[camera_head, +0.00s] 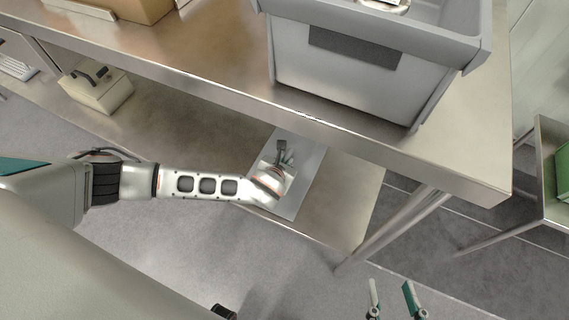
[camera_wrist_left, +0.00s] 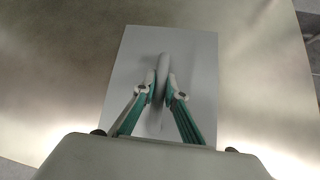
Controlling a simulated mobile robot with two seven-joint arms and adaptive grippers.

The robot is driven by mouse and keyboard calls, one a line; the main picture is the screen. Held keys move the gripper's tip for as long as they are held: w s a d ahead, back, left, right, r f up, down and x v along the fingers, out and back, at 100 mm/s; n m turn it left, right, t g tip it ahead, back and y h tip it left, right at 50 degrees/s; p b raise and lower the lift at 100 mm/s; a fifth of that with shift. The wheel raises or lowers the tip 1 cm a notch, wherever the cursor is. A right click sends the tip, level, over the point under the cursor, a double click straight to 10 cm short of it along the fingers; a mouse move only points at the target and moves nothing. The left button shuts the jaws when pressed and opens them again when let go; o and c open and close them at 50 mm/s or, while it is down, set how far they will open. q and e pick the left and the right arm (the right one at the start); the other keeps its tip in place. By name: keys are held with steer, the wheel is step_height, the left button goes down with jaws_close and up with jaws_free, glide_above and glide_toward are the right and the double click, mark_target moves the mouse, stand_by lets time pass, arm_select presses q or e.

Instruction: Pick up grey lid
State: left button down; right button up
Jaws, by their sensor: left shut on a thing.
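The grey lid (camera_head: 301,190) is a flat rectangular panel on the lower shelf, under the front edge of the table. It also shows in the left wrist view (camera_wrist_left: 201,55), with a raised bar handle (camera_wrist_left: 162,68) along its middle. My left gripper (camera_head: 283,154) reaches over the lid, and part of the lid is hidden behind that arm. In the left wrist view the left gripper's fingers (camera_wrist_left: 159,88) are shut on the handle, one on each side. I cannot tell whether the lid is clear of the shelf. My right gripper (camera_head: 392,285) is open and empty at the bottom of the head view.
A large grey bin (camera_head: 340,75) stands on the metal table (camera_head: 190,60) directly above. The table's front edge and leg (camera_head: 395,228) are close to the lid. A beige box with a black handle (camera_head: 97,88) sits left on the lower shelf (camera_head: 345,195).

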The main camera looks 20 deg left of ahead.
mark_target(285, 159)
arm_select(q)
steer(key=shift+w+r, duration=0.1)
steer(key=shift+r, duration=0.3)
steer(key=r, duration=0.1)
steer(key=r+p, duration=0.1)
steer(key=shift+w+r, duration=0.2)
steer(key=shift+r, duration=0.15)
step_height(285, 159, up, 16)
steer(key=p, duration=0.7)
steer(key=shift+s+r+p, duration=0.25)
steer(key=shift+p, duration=0.15)
arm_select(e)
steer(key=s+d+f+n+g+h, duration=0.1)
steer(key=s+d+f+h, duration=0.1)
steer(key=d, duration=0.4)
steer(key=shift+s+d+f+n+g, duration=0.2)
steer(key=shift+s+f+n+g, duration=0.15)
steer(key=shift+f, duration=0.3)
arm_select(q)
steer(key=shift+s, duration=0.1)
